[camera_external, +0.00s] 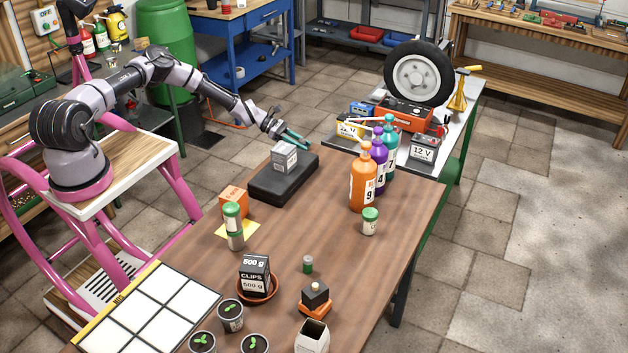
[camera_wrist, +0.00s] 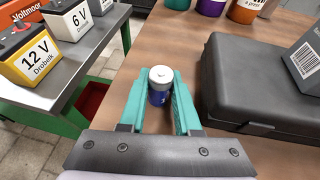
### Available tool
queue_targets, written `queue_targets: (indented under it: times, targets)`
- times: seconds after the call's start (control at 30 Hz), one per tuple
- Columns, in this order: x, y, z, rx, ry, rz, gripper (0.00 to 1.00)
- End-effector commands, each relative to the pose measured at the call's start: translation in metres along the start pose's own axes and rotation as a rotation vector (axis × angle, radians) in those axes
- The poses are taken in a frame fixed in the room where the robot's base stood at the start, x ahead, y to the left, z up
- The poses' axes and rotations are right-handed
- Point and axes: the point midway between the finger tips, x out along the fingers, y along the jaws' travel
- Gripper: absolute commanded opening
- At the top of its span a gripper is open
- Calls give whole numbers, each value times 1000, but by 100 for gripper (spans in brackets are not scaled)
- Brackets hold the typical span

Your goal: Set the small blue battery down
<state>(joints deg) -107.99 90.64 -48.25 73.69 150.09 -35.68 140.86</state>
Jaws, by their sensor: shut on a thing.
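My gripper (camera_wrist: 155,105) has teal fingers and is shut on the small blue battery (camera_wrist: 160,98), which has a silvery-white top. The battery stands roughly upright between the fingers in the wrist view, with brown wooden table (camera_wrist: 150,45) behind it. In the external view my gripper (camera_external: 295,138) is at the far end of the brown table (camera_external: 350,260), just beyond the black case (camera_external: 265,188). The battery cannot be made out there. I cannot tell whether its bottom touches the table.
A grey box (camera_external: 284,157) sits on the black case, close to my gripper. Orange (camera_external: 362,185), purple (camera_external: 379,160) and teal (camera_external: 390,145) bottles stand to the right. A grey-topped bench (camera_external: 395,163) with larger batteries is beyond the table. A strip of table beside the case is clear.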

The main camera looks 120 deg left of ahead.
Motion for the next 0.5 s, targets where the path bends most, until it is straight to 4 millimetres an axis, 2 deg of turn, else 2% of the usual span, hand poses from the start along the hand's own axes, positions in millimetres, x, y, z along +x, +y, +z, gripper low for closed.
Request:
queue_targets:
  times: [0.2,0.23,0.3,0.5]
  targets:
    - [0,0,0,0,0,0,0]
    - [0,0,-1,-1,0,0,35]
    - [0,0,0,0,0,0,61]
    - [0,0,0,0,0,0,61]
